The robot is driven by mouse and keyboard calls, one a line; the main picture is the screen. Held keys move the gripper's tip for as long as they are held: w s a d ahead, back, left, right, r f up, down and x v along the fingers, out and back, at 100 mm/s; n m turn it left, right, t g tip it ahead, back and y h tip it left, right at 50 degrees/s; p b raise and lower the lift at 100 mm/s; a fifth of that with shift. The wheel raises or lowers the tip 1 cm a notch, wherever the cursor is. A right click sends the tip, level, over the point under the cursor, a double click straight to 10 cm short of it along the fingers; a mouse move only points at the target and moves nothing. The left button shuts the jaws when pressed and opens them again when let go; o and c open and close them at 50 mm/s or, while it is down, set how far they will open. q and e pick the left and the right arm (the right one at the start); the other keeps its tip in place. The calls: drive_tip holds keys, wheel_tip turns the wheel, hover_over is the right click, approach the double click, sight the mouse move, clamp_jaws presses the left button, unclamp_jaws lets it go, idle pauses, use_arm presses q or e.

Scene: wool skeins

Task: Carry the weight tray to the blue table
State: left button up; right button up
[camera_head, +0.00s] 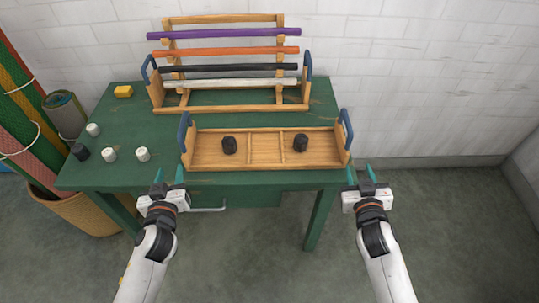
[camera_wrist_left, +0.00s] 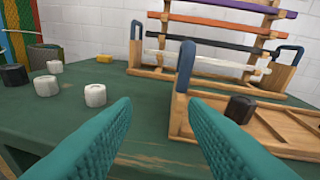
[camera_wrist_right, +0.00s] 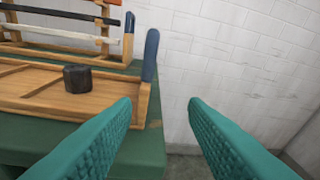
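The weight tray (camera_head: 265,164) is a shallow wooden tray with dividers and a blue handle at each end, lying on the green table near its front edge. Two black weights (camera_head: 229,145) (camera_head: 300,142) stand in it, apart from each other. My left gripper (camera_head: 169,178) is open and empty in front of the tray's left end; the left handle (camera_wrist_left: 185,66) is ahead of it in the left wrist view. My right gripper (camera_head: 360,176) is open and empty in front of the right end, near the right handle (camera_wrist_right: 150,55). No blue table shows in these views.
A wooden rack (camera_head: 205,109) with purple, orange, black and white rods stands behind the tray on the green table (camera_head: 135,128). Several white weights (camera_head: 142,154), a black one (camera_head: 80,151) and a yellow block (camera_head: 123,91) are at left. A woven basket (camera_head: 85,213) stands beside the table. Floor at right is clear.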

wheel_tip(320, 180, up, 4)
drive_tip(key=w+a+t+y, duration=0.1)
drive_tip(key=w+t, duration=0.1)
use_arm(q)
drive_tip(key=w+r, duration=0.1)
drive_tip(key=w, duration=0.3)
drive_tip(key=w+d+r+t+h, duration=0.1)
drive_tip(key=w, duration=0.4)
drive_tip(key=w+r+t, duration=0.1)
drive_tip(key=w+r, duration=0.1)
drive_tip(key=w, duration=0.3)
drive_tip(key=shift+d+m+h, duration=0.3)
drive_tip(key=shift+d, duration=0.05)
use_arm(e)
drive_tip(key=n, duration=0.1)
approach(345, 112)
drive_tip(key=w, duration=0.4)
drive_tip(key=w+f, duration=0.1)
drive_tip(key=w, duration=0.1)
drive_tip(key=shift+w+d, duration=0.2)
drive_tip(key=shift+w, duration=0.15)
use_arm(q)
clamp_jaws()
use_arm(e)
clamp_jaws()
use_arm(q)
drive_tip(key=shift+r, duration=0.2)
use_arm(e)
drive_tip(key=shift+r, duration=0.25)
